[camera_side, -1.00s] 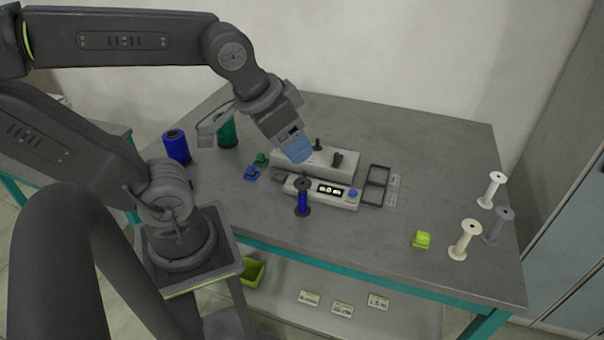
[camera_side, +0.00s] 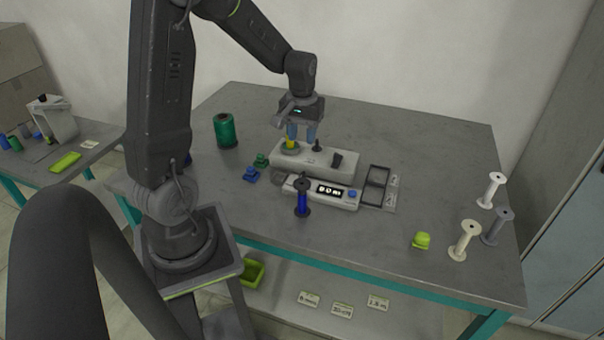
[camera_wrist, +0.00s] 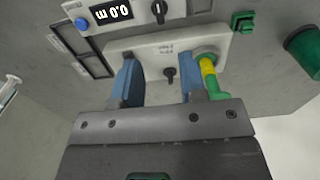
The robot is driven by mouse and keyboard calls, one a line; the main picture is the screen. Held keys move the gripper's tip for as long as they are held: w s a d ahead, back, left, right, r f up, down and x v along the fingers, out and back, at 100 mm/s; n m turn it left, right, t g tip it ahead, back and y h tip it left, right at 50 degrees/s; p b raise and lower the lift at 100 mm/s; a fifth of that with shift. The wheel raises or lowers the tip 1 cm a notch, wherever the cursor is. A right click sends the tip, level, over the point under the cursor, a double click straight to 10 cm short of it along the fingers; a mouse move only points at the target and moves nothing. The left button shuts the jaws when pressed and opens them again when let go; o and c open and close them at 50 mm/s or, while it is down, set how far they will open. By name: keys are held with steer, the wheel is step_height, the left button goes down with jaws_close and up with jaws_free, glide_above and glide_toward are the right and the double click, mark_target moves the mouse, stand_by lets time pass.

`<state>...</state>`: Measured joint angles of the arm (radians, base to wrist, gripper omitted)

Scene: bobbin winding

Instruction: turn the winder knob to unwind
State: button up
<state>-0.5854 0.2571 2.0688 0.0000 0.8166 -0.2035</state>
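The grey winder box (camera_side: 325,168) stands on the table with a small upright black knob (camera_side: 317,147) on top. A larger dark knob or lever (camera_side: 337,159) sits to its right. A yellow-and-green upright piece (camera_side: 291,146) stands at the box's left end. My gripper (camera_side: 302,136) is above the box, fingers down, blue fingers apart and empty. In the wrist view, the small black knob (camera_wrist: 169,73) shows between the open fingers (camera_wrist: 160,70); contact cannot be told. There the right finger is close beside the yellow-and-green piece (camera_wrist: 208,68).
A unit with a display (camera_side: 330,190) reading about 0.0 m and a dark-topped blue bobbin (camera_side: 303,200) stand in front of the box. Green (camera_side: 261,160) and blue (camera_side: 251,174) clips and a green spool (camera_side: 226,130) are left. Pale empty bobbins (camera_side: 465,240) stand right.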

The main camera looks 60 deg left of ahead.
mark_target(302, 174)
step_height(302, 174, down, 13)
stand_by(0.4)
steer(key=shift+c, duration=0.4)
jaws_close()
